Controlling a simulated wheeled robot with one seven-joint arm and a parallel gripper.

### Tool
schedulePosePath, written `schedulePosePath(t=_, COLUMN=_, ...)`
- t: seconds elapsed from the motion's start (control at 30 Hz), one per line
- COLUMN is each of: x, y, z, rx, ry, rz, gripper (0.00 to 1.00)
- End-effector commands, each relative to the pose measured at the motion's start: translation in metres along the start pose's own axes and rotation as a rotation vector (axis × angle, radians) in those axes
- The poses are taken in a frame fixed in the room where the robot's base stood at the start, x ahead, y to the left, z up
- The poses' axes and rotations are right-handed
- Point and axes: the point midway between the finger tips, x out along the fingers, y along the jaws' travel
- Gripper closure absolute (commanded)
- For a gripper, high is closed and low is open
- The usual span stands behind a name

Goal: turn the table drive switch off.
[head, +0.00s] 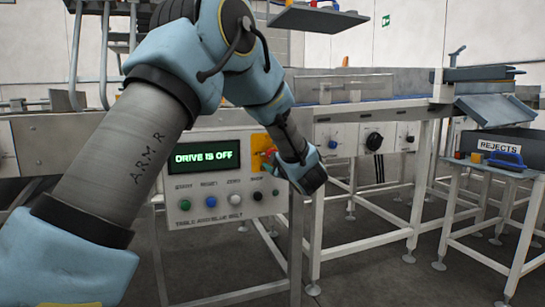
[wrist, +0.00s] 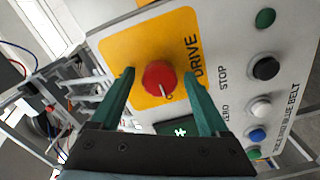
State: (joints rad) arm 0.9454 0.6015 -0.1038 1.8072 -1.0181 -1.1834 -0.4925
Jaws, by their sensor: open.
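The drive switch is a red round knob (wrist: 158,75) on a yellow plate (wrist: 150,45) marked DRIVE. In the wrist view its pale pointer mark lies toward the lower edge, near a small round mark. My gripper (wrist: 159,73) is open, with one green finger on each side of the knob and visible gaps between. Whether a fingertip touches the panel is unclear. In the head view the control panel (head: 215,212) has a display (head: 204,160) reading DRIVE IS OFF. My wrist and gripper partly hide the yellow plate (head: 260,145) there.
Coloured buttons, including a black one (wrist: 266,68) by STOP, sit beside the knob. A second panel with a black knob (head: 374,141) is to the right. A REJECTS box (head: 497,147) stands on a side table. Conveyor frame legs (head: 420,190) stand behind.

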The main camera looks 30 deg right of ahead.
Motion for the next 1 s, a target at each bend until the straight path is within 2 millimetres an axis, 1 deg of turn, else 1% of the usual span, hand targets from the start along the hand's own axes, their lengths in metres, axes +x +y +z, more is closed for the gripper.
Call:
schedulePosePath(t=0.17, x=-0.02, y=0.001, z=0.001, rx=0.0, ry=-0.003, rz=0.0, gripper=0.21)
schedulePosePath(t=0.4, x=-0.068, y=0.0, z=0.001, rx=0.0, ry=-0.005, rz=0.001, gripper=0.21)
schedulePosePath(t=0.5, x=-0.085, y=0.0, z=0.001, rx=0.0, ry=-0.004, rz=0.0, gripper=0.21)
schedulePosePath(t=0.6, x=-0.097, y=0.0, z=0.001, rx=0.0, ry=-0.002, rz=0.0, gripper=0.21)
schedulePosePath(t=0.77, x=-0.107, y=0.0, z=0.0, rx=0.0, ry=-0.001, rz=0.0, gripper=0.21)
schedulePosePath(t=1.0, x=-0.107, y=0.0, z=0.0, rx=0.0, ry=-0.001, rz=0.0, gripper=0.21)
